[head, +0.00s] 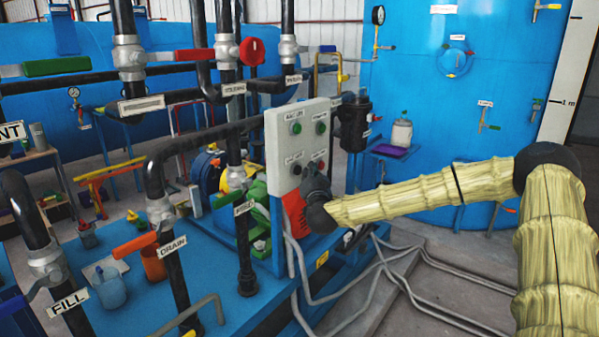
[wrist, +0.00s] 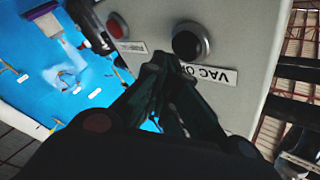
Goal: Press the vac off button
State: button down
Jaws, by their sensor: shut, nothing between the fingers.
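In the wrist view the panel (wrist: 235,108) appears upside down. A dark round button (wrist: 189,42) in a metal ring sits beside a label reading "VAC O" (wrist: 212,75), with the rest hidden by my fingers. In the head view this seems to be the lower-left button (head: 296,169). My gripper (wrist: 160,65) is shut and empty, its tips near the label and just short of the button in the picture. Contact with the panel cannot be told. In the head view my gripper (head: 315,172) is at the panel's lower right.
Another red button (wrist: 117,25) with its own label is beside the dark one.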

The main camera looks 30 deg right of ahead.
jog(key=shift+w, duration=0.1)
jog(key=shift+w+a, duration=0.2)
jog(key=shift+w, duration=0.05)
jog(key=shift+w+a, duration=0.15)
jog(key=shift+w, duration=0.25)
dwell(1.0)
jog(key=shift+s+r, duration=0.1)
dwell(0.3)
jog(key=shift+s+d, duration=0.35)
jog(key=shift+s, duration=0.35)
jog(key=s, duration=0.1)
jog(key=s+d+p, duration=0.1)
jog(key=s, duration=0.1)
jog(key=s+d+p, duration=0.1)
jog(key=shift+s, duration=0.3)
dwell(0.9)
